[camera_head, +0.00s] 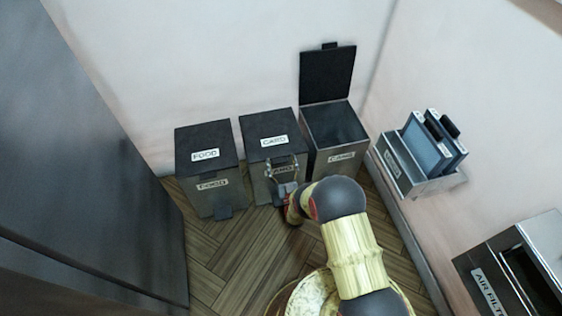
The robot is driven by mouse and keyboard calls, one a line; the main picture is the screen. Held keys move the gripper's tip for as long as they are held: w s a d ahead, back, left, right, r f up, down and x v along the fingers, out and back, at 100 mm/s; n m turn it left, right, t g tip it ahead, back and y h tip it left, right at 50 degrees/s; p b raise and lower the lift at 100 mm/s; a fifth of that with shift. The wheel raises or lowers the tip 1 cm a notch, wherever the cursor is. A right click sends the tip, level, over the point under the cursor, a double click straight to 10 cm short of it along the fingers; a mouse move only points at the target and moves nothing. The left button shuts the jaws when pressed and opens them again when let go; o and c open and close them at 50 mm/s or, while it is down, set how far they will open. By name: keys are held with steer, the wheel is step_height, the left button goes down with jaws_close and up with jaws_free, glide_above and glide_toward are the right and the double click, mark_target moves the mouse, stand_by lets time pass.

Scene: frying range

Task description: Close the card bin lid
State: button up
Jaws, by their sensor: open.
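The card bin (259,183) is the middle of three dark bins by the wall. Its lid (272,137), labelled CARD, lies flat over the top and looks shut. My gripper (282,166) is open and empty at the front of the card bin, over its front label and close to the lid's front edge. I cannot tell whether it touches the bin. My gripper and arm hide part of the bin's lower front.
The food bin (206,180) on the left is shut. The right bin (337,128) has its lid (327,74) standing upright; its front label is hard to read. A wall rack (430,186) holds blue panels. A dark panel (90,150) borders the left; wooden floor (231,248) is clear.

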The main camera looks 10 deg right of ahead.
steer(key=v, duration=1.2)
stand_by(0.5)
